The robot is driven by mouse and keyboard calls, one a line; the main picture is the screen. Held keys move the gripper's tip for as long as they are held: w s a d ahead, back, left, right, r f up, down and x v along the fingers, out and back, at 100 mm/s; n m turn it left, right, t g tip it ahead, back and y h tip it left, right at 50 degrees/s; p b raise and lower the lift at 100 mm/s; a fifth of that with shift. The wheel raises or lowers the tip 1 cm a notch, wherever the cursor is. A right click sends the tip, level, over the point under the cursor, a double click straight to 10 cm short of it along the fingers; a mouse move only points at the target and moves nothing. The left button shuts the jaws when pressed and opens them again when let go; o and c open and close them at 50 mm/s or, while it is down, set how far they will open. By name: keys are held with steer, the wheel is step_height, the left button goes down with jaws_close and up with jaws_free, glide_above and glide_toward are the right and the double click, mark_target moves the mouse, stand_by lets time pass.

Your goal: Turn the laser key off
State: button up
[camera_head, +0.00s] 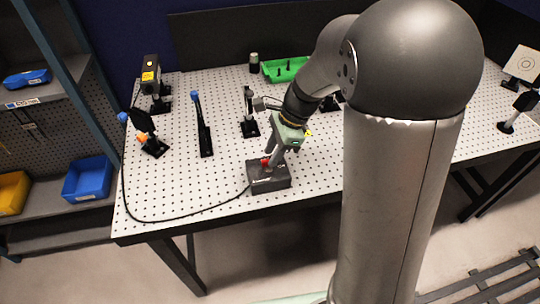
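The laser controller is a small dark grey box (270,183) near the front edge of the perforated table, with a black cable leaving its left side. A small red part (266,161) shows on its top. My gripper (271,165) points down at the top of this box, right at the red part. The key itself is not clearly visible; the fingers cover that spot. I cannot tell whether the fingers are open or shut, or whether they touch the key.
The perforated table (170,195) carries a laser head with a yellow label (150,72), several black optic mounts, and a green tray (284,69) at the back. Shelves with blue bins (88,179) stand at the left. The table's front left is clear except for the cable (180,220).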

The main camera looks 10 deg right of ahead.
steer(key=shift+x, duration=1.15)
jaws_close()
